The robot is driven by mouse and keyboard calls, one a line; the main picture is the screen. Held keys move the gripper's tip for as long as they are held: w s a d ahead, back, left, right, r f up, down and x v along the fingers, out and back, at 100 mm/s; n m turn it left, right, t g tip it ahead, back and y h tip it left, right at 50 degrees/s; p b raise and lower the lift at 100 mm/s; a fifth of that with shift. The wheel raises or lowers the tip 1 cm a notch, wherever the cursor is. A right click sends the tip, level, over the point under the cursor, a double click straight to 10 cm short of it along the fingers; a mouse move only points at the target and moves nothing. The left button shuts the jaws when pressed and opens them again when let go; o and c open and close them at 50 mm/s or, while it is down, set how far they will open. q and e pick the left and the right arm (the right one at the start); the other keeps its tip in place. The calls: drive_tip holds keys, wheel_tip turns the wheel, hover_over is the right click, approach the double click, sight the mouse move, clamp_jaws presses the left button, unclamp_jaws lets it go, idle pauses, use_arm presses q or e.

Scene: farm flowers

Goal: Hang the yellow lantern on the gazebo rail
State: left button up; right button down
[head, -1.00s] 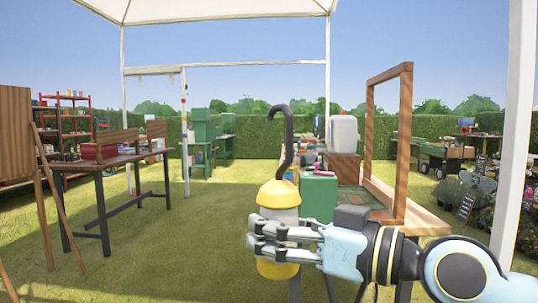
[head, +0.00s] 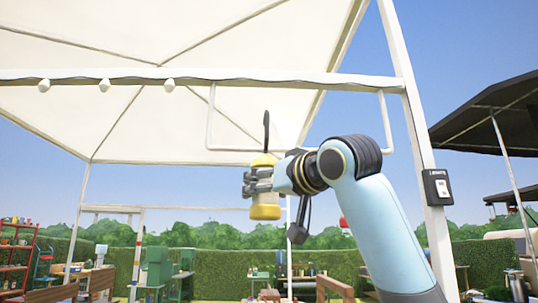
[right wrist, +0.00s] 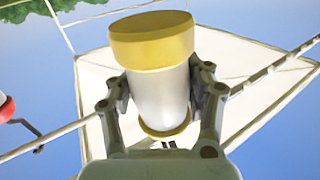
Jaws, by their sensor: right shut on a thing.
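The yellow lantern (head: 265,211) has a yellow cap and base, a pale body and a tall dark hook on top. My right gripper (head: 258,182) is shut around its body and holds it upright in the air. The right wrist view shows the lantern's pale body (right wrist: 158,92) between the fingers (right wrist: 157,100). The white gazebo rail (head: 230,149) hangs as a U-shaped bar below the roof beam. The lantern's hook overlaps the rail's height in the head view; I cannot tell whether they touch. My left gripper is out of view.
A white post (head: 418,165) with a dark box (head: 437,187) stands right of my arm. A red thing (right wrist: 6,108) shows at the left in the right wrist view. Open air surrounds the lantern.

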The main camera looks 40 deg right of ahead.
drive_tip(key=r, duration=0.1)
drive_tip(key=d+r, duration=0.1)
drive_tip(key=r, duration=0.1)
drive_tip(key=shift+s+h, duration=0.15)
drive_tip(key=shift+h, duration=0.15)
use_arm(q)
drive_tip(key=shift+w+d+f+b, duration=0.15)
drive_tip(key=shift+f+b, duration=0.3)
drive_tip(key=shift+b, duration=0.35)
use_arm(e)
drive_tip(key=w+d+f, duration=0.3)
drive_tip(key=w+d, duration=0.5)
drive_tip(key=w, duration=0.5)
drive_tip(key=shift+w+d+f, duration=0.15)
drive_tip(key=shift+w, duration=0.15)
drive_tip(key=shift+f, duration=0.4)
idle(0.4)
drive_tip(key=shift+c, duration=0.8)
unclamp_jaws()
